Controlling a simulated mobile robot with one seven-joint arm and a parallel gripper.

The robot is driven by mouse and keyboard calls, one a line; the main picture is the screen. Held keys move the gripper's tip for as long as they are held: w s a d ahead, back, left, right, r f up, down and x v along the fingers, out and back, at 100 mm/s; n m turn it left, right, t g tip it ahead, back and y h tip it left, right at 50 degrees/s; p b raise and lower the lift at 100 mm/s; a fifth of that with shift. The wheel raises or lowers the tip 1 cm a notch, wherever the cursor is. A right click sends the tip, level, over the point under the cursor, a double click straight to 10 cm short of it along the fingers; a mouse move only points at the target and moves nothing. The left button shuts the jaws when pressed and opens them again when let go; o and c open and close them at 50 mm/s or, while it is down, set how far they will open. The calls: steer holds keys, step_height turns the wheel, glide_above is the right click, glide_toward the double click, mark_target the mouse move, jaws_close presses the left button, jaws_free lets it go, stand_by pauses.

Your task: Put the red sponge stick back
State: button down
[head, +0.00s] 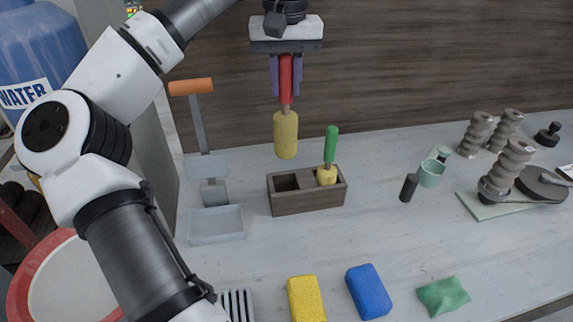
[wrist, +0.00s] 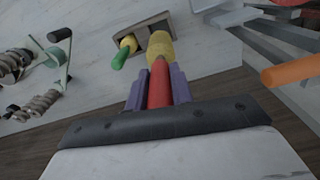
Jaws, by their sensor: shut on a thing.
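The red sponge stick (head: 286,130) has a red handle and a yellow sponge end. My gripper (head: 286,88) is shut on its red handle and holds it upright, sponge down, in the air. It also shows in the wrist view (wrist: 159,50), between my purple fingers (wrist: 159,88). The wooden holder (head: 308,199) stands on the table below, with two compartments. Its left compartment looks empty. A green-handled sponge stick (head: 330,146) stands in the right compartment. The hanging sponge appears above and apart from the holder, near its left compartment.
A grey stand with an orange handle (head: 191,86) is left of the holder. A yellow sponge (head: 306,298), a blue sponge (head: 368,291) and a green cloth (head: 443,295) lie in front.

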mark_target(285, 115)
step_height(285, 115, down, 16)
steer(key=shift+f+p, duration=0.1)
steer(key=shift+p, duration=0.85)
steer(key=c, duration=1.2)
jaws_free()
steer(key=shift+c, duration=0.2)
step_height(285, 115, up, 12)
steer(key=shift+r+b, duration=0.2)
steer(key=shift+b, duration=0.6)
